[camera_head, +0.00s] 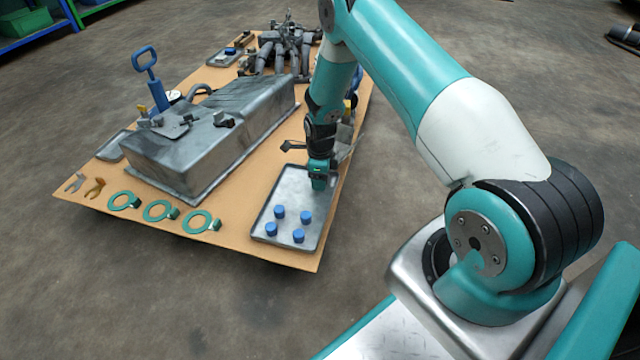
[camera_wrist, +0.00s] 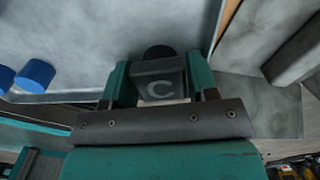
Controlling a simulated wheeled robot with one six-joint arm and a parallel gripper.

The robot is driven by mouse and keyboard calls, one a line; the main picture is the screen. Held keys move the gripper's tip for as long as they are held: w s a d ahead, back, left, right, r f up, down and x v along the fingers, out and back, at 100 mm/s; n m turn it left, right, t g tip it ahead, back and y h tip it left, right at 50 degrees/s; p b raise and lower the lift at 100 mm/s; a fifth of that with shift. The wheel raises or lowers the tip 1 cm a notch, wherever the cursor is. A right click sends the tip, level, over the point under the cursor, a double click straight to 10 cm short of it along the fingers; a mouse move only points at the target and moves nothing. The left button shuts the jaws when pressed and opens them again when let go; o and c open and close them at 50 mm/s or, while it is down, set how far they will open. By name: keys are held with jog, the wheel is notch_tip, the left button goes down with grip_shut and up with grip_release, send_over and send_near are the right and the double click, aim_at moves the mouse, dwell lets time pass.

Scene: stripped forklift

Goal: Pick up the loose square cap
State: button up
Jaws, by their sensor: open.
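A dark grey square block marked with a "C" (camera_wrist: 160,82), which looks like the square cap, sits between my gripper's teal fingers in the wrist view. A black round part shows just beyond it. My gripper (camera_wrist: 160,66) is open around the block, with a finger on either side. I cannot tell whether either finger touches it. In the head view my gripper (camera_head: 318,184) is low over the far part of a grey metal tray (camera_head: 268,224), and the square block cannot be made out there.
Several blue round caps (camera_head: 279,212) stand in the near part of the tray. A large grey metal tank (camera_head: 215,140) lies left of it on the tan board (camera_head: 240,248). Teal rings (camera_head: 160,210) lie along the board's front edge. A grey part (camera_head: 345,150) stands close behind my gripper.

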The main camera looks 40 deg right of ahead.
jog(key=c, duration=0.6)
